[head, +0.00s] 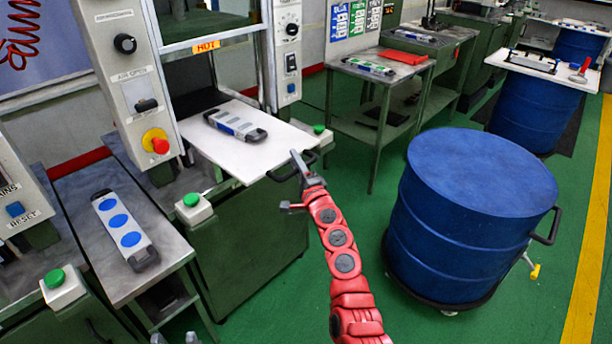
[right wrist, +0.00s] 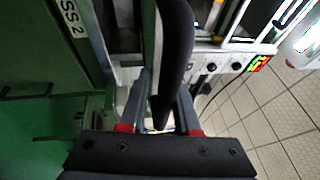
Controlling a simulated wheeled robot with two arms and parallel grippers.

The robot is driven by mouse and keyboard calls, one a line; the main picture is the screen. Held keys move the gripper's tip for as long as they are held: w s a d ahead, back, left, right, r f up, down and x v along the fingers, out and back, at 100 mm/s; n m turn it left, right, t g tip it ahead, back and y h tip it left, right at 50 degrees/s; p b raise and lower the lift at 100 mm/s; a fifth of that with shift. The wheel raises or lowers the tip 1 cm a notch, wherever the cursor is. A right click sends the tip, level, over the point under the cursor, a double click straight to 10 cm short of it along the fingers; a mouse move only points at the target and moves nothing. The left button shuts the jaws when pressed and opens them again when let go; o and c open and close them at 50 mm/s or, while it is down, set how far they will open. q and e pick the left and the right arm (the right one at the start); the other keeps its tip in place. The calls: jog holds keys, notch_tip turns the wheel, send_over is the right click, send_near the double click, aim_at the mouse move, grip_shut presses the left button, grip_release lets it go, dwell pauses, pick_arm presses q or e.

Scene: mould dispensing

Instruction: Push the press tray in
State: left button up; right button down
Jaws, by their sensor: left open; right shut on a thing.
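The press tray (head: 228,148) is a white plate sticking out of the press under the HOT sign. A grey mould with blue and pale panels (head: 235,125) lies on it. The tray's black handle (head: 276,177) is at its front right edge. My right gripper (head: 299,180), on the red arm, is shut on this handle. The right wrist view shows the dark handle bar (right wrist: 175,50) running between the two fingers (right wrist: 161,105). Only the grey fingertips of my left gripper (head: 174,339) show, apart and empty, at the bottom edge of the head view.
A side bench (head: 75,212) with a mould with blue ovals (head: 122,230) stands left. Green button boxes (head: 193,208) flank the press. A blue drum (head: 470,230) on a wheeled base stands right of my arm. Green floor lies between drum and press.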

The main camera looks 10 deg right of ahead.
jog(key=shift+w+r, duration=0.4)
jog(key=shift+r, duration=0.3)
jog(key=c, duration=0.9)
grip_release()
jog(key=shift+o, duration=0.5)
jog(key=shift+s, duration=0.15)
jog(key=shift+f, duration=0.2)
jog(key=shift+a+f, duration=0.15)
jog(key=shift+f, duration=0.1)
jog(key=shift+s, duration=0.1)
